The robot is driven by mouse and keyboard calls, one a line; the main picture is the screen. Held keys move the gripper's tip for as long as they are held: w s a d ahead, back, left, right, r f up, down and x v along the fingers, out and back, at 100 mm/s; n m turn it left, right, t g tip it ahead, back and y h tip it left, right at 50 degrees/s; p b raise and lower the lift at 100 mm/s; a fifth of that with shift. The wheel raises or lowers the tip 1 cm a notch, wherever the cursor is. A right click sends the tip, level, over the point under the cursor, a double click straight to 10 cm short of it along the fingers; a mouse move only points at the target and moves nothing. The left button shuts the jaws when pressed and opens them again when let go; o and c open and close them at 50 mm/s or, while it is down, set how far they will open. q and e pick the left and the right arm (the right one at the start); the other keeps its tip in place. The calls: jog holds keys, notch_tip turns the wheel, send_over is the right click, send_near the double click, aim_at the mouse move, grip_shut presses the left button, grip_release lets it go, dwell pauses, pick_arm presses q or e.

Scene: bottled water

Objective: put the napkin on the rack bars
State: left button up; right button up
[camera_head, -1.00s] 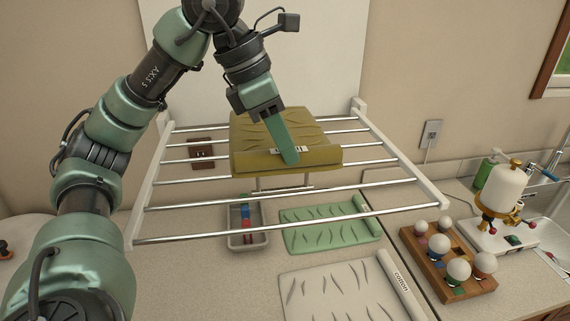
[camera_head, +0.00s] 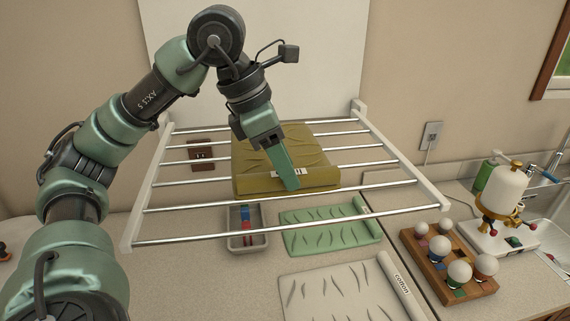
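The olive-yellow napkin (camera_head: 270,150) is spread flat over the middle bars of the rack (camera_head: 437,193) in the head view. A small white label shows on its thick front edge. My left gripper (camera_head: 291,180) reaches down from above, its fingers at this front edge beside the label. The fingers appear closed on the edge, though one finger hides the other. Whether the whole underside rests on the bars cannot be told. My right gripper is not in view.
Below the rack, a grey tray (camera_head: 233,243) with coloured items and a green cloth (camera_head: 325,232) lie on the counter. A white cloth (camera_head: 320,300) lies in front.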

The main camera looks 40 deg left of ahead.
pick_arm(q)
jog(key=shift+r, duration=0.5)
jog(key=v, duration=0.5)
jog(key=p+v, duration=0.3)
jog(key=v, duration=0.3)
jog(key=shift+s+r, duration=0.2)
jog(key=shift+r, duration=0.05)
jog(key=shift+w+a, duration=0.1)
jog(key=shift+a, duration=0.05)
jog(key=shift+f, duration=0.1)
